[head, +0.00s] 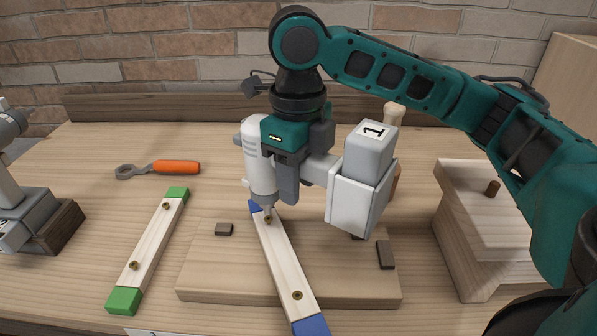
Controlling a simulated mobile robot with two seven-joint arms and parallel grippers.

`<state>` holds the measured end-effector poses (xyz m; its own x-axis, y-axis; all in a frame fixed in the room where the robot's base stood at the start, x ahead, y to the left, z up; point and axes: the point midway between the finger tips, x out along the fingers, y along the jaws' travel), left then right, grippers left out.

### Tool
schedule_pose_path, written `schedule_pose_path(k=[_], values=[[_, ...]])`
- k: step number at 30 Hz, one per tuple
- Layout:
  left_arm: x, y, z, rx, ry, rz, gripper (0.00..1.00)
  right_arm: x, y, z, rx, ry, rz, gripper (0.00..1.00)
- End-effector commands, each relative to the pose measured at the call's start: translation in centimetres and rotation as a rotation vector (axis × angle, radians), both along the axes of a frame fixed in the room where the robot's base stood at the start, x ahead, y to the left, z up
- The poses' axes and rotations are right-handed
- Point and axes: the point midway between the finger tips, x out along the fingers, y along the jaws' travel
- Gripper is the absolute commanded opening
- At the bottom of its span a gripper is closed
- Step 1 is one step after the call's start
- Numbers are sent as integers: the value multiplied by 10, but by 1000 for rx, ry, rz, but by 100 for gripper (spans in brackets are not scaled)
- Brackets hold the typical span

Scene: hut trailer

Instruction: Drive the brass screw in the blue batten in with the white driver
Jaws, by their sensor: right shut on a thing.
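The white driver (259,165) is held upright, bit down, in my right gripper (303,165), which is shut on its handle. Its battery block, marked 1, sticks out to the right. The bit points at the brass screw (268,219) near the far end of the blue-ended batten (280,258). Bit and screw head look very close; I cannot tell whether they touch. A second brass screw (297,295) sits near the batten's near end, looking flush. The batten lies across a wooden board (220,270). My left gripper is not visible.
A green-ended batten (150,238) with two screws lies left. An orange-handled wrench (175,167) lies behind it. A grey tool (30,218) with a dark wood block is at the left edge. A wooden stand (470,200) is at right. Small dark blocks (385,254) sit on the board.

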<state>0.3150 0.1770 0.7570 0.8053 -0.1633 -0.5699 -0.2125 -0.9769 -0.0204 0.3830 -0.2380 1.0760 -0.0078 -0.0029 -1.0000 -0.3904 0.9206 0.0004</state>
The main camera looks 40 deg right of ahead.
Motion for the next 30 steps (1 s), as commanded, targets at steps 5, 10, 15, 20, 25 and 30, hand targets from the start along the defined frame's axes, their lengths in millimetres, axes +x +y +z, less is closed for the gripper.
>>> schedule_pose_path(k=[5, 10, 15, 20, 25, 30], values=[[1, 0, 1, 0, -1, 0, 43, 0, 0, 2, 1, -3, 0, 0], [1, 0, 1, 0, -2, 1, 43, 0, 0, 2, 1, -3, 0, 0], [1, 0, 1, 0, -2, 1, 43, 0, 0, 2, 1, -3, 0, 0], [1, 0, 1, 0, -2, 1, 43, 0, 0, 1, 1, -3, -1, 0], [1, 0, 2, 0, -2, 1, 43, 0, 0, -4, 1, -3, -1, 0], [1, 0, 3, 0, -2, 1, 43, 0, 0, -9, 1, -2, 0, 0]])
